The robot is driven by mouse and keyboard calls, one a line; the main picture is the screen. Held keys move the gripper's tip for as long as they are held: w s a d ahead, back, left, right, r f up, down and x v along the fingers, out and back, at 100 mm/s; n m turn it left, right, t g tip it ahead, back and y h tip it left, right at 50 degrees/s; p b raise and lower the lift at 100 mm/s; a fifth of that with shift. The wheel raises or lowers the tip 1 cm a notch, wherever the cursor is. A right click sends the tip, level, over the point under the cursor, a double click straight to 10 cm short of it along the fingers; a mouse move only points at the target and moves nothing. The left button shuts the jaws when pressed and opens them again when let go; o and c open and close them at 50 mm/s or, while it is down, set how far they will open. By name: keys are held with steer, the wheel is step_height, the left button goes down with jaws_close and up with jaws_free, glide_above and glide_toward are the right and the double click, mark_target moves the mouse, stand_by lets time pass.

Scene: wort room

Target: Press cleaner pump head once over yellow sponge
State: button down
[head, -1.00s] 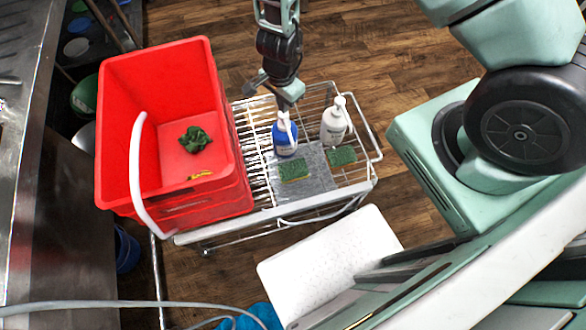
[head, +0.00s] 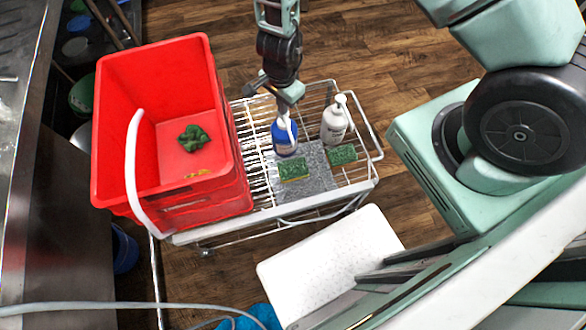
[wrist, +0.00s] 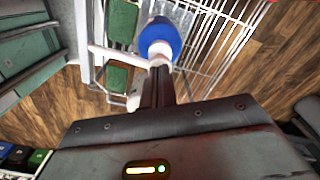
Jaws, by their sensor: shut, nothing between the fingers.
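A blue pump bottle (head: 285,138) with a white pump head stands upright on the wire cart. It also shows in the wrist view (wrist: 158,36). My gripper (head: 290,102) is shut and empty, pointing down right at the blue bottle's pump head. In the wrist view my closed fingers (wrist: 158,80) overlap the white head; I cannot tell whether they touch it. A sponge (head: 293,169) with a green top and a thin yellowish edge lies in front of the blue bottle. A second green-topped sponge (head: 342,155) lies to its right, in front of a white pump bottle (head: 334,122).
Both sponges lie on or beside a grey mat (head: 312,182) on the wire cart (head: 270,213). A red crate (head: 225,165) with a white handle and a green cloth (head: 193,138) inside stands at the left. A white board (head: 325,255) is in front of the cart.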

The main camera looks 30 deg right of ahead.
steer(key=shift+f+b, duration=0.8)
steer(key=shift+f, duration=0.25)
steer(key=shift+r, duration=0.1)
steer(key=shift+r+p, duration=1.7)
steer(key=shift+p, duration=0.15)
step_height(320, 180, up, 6)
steer(key=p, duration=0.6)
